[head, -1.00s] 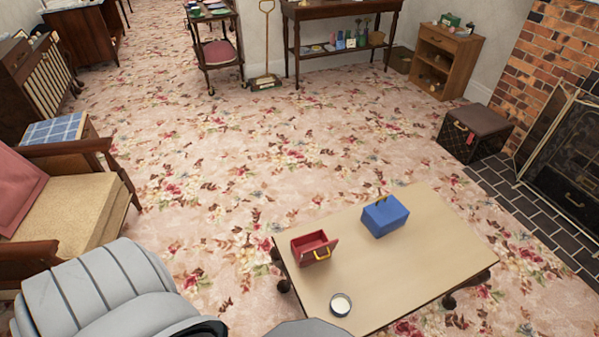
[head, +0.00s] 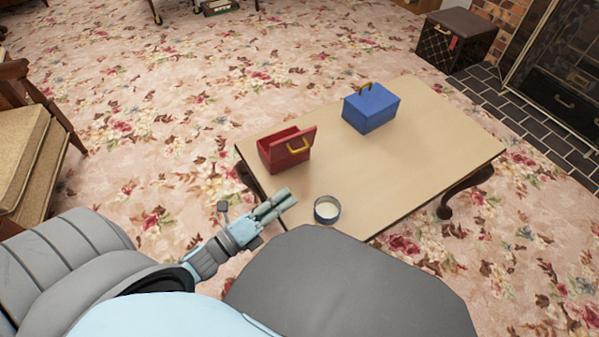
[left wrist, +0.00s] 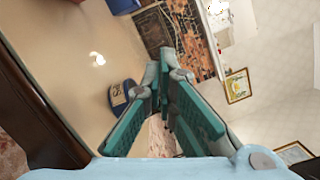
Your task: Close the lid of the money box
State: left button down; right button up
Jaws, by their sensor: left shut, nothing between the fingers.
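A red money box (head: 286,150) with a yellow handle stands on the left end of the table in the head view. Its lid is raised, tilted up on its right side, and the box is open. A blue box (head: 371,108) with a handle on top stands further back and looks closed. My left gripper (head: 285,200) is shut and empty, in front of the red box near the table's left edge, apart from it. Its shut fingers (left wrist: 172,68) fill the middle of the left wrist view, where the red box does not show. My right gripper is out of view.
A small round tin (head: 327,209) with pale contents stands on the table just right of my left gripper. The middle of the wooden tabletop (head: 400,150) is clear. A dark chest (head: 457,40) stands by the fireplace; an armchair (head: 30,150) is at the left.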

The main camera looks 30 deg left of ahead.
aim_at(296, 151)
pick_arm(q)
jog(key=x, duration=0.7)
jog(key=shift+w, duration=0.3)
jog(key=a, duration=0.1)
jog(key=w+a+r+b, duration=0.1)
jog(key=a, duration=0.1)
jog(key=shift+w+r, duration=0.2)
jog(key=shift+w, duration=0.15)
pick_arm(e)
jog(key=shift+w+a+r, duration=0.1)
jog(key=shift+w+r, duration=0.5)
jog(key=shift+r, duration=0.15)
pick_arm(q)
jog(key=shift+r, duration=0.1)
